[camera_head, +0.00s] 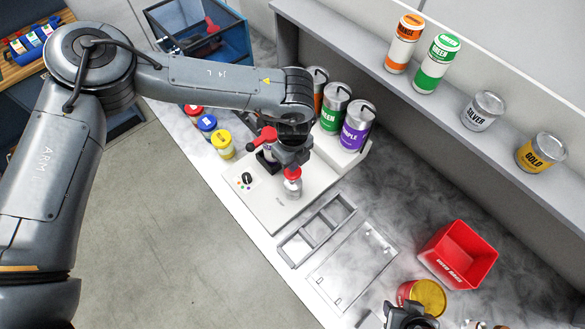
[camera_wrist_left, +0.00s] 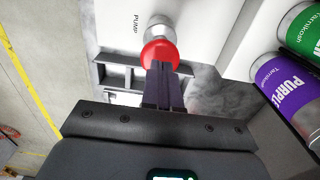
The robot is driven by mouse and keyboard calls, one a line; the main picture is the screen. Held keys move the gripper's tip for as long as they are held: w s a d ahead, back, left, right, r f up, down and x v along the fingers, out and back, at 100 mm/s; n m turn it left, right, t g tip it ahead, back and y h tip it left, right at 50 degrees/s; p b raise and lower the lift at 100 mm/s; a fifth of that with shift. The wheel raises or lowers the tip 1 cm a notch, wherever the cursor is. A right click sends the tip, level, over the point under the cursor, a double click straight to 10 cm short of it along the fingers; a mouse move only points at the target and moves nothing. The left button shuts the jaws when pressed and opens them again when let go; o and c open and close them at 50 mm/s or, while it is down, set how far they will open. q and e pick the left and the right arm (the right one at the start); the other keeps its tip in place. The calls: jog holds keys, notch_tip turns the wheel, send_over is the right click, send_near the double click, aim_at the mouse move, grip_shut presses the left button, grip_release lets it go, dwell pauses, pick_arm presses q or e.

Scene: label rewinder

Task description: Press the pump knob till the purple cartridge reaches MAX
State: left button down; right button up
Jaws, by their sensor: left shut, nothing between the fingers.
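The pump has a round red knob (camera_head: 292,173) on a silver metal stem (camera_head: 293,188), standing on the white machine base (camera_head: 262,208). The purple cartridge (camera_head: 355,128) stands upright at the machine's back right. No MAX mark or level is readable. My right gripper (camera_head: 410,316) shows only partly at the bottom edge.
A green cartridge (camera_head: 332,112) and an orange one stand beside the purple one. A red lever (camera_head: 262,139) is just left of my left gripper. A grey divided tray (camera_head: 317,230), a red bin (camera_head: 457,255) and a shelf of cans lie to the right.

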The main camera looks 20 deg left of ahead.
pick_arm(q)
jog(key=shift+f, duration=0.1)
dwell(0.3)
jog(key=shift+f+b, duration=1)
jog(key=shift+f, duration=0.65)
jog(key=shift+r, duration=0.1)
jog(key=shift+f, duration=0.25)
jog(key=shift+r, duration=0.1)
notch_tip(320, 180, up, 3)
jog(key=p, duration=0.3)
jog(key=shift+r, duration=0.1)
jog(key=shift+r+p, duration=0.2)
jog(key=shift+p, duration=0.1)
